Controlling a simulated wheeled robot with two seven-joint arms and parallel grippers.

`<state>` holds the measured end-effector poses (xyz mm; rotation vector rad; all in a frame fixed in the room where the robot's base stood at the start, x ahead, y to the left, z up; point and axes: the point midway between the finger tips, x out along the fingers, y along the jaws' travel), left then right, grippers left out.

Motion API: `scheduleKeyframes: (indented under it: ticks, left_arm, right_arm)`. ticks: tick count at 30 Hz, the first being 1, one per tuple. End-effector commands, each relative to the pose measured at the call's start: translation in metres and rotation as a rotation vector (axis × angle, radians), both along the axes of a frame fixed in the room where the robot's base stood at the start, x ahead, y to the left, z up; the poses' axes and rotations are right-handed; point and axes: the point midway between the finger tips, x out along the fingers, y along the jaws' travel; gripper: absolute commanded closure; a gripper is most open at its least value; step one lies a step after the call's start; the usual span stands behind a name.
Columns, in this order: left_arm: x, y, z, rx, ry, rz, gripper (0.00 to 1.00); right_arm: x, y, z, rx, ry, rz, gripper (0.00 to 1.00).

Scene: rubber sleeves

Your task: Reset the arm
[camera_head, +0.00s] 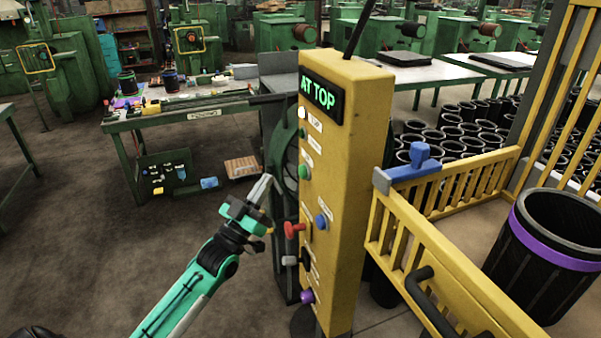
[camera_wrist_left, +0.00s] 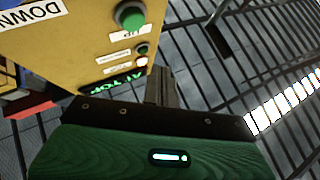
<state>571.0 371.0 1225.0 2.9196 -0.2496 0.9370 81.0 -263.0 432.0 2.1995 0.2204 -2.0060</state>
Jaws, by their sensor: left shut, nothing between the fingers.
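My left gripper (camera_head: 265,184) is shut and empty, just left of the yellow control post (camera_head: 350,190), with a small gap to it in the head view. Its closed fingers (camera_wrist_left: 161,86) point toward the panel's edge in the left wrist view, apart from the buttons. The post carries a lit "AT TOP" display (camera_head: 318,95), a green button (camera_head: 304,171) labelled UP in the wrist view (camera_wrist_left: 130,16), a blue button (camera_head: 321,222), a red handle (camera_head: 294,229) and a purple knob (camera_head: 307,296). My right gripper is not in view.
A yellow railed gate (camera_head: 430,255) with a blue latch (camera_head: 420,160) adjoins the post on the right. A black bin with a purple band (camera_head: 550,250) stands behind it. A cluttered workbench (camera_head: 190,112) is at the back left. The floor at left is mostly clear.

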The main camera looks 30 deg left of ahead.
Motion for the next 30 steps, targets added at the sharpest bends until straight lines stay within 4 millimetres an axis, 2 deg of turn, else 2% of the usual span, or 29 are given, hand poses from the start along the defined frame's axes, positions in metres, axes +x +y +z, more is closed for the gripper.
scheduleKeyframes:
  ticks: [8,11,13,14,17,18,22,24,26,27,30]
  left_arm:
    - [0.001,0.000,-0.002,0.000,0.004,0.002,1.00]
    - [0.007,0.003,-0.020,0.000,0.043,0.014,1.00]
    - [0.015,0.007,-0.049,0.002,0.105,0.033,1.00]
    - [0.019,0.008,-0.066,0.004,0.139,0.043,1.00]
    - [0.029,0.015,-0.137,0.014,0.284,0.079,1.00]
    - [0.031,0.017,-0.168,0.019,0.349,0.094,1.00]
    - [0.026,0.018,-0.269,0.039,0.551,0.129,1.00]
    - [0.016,0.017,-0.323,0.054,0.660,0.143,1.00]
    - [0.003,0.014,-0.367,0.067,0.752,0.152,1.00]
    - [-0.007,0.012,-0.396,0.076,0.812,0.156,1.00]
    - [-0.038,0.004,-0.467,0.102,0.965,0.162,1.00]
  right_arm:
    - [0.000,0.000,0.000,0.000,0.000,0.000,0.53]
    - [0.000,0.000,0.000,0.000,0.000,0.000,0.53]
    - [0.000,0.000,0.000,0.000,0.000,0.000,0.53]
    - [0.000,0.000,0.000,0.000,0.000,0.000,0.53]
    - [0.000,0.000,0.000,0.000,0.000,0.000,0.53]
    - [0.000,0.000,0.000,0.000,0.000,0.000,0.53]
    - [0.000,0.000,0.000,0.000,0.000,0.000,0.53]
    - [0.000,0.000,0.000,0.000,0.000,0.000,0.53]
    - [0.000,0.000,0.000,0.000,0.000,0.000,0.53]
    - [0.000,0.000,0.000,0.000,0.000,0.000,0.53]
    - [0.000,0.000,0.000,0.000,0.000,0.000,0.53]
